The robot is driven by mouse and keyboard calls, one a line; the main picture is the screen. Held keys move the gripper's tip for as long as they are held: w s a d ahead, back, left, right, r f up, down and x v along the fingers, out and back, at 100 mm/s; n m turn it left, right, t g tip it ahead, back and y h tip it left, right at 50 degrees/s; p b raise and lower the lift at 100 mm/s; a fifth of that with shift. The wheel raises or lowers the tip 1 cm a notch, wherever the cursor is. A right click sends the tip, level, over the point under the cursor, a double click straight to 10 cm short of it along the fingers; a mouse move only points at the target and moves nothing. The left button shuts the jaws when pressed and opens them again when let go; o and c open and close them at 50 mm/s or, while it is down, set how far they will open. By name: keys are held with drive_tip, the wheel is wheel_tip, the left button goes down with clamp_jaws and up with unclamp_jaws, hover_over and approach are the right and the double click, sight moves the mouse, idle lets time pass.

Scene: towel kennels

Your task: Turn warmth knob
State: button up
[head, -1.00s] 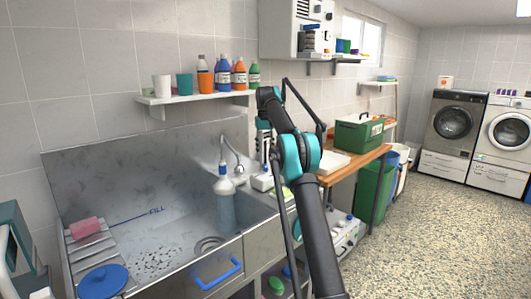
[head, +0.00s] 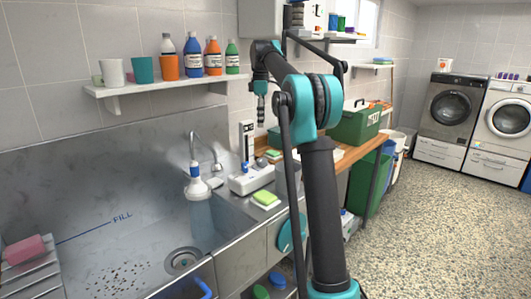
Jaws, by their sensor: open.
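No part is clearly labelled as the warmth knob. A white box (head: 252,179) with small controls, too small to make out, sits on the ledge right of the sink. A round teal disc (head: 285,235), perhaps a knob, is on the front below the ledge, partly hidden by my arm. My gripper (head: 261,118) hangs pointing down in front of the tiled wall, above the white box in the picture and apart from it. It is open, with nothing seen in it; its fingers are small and dark.
A green and yellow sponge (head: 265,199) lies on the ledge. A shelf (head: 165,86) holds cups and bottles. A green case (head: 355,125) sits on the wooden counter. The floor at right is clear.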

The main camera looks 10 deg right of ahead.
sight(262, 159)
drive_tip(key=shift+n, duration=0.3)
wheel_tip(262, 159, down, 17)
drive_tip(key=shift+d+f, duration=0.1)
drive_tip(key=shift+d, duration=0.05)
drive_tip(key=shift+c, duration=0.4)
drive_tip(key=c, duration=1.1)
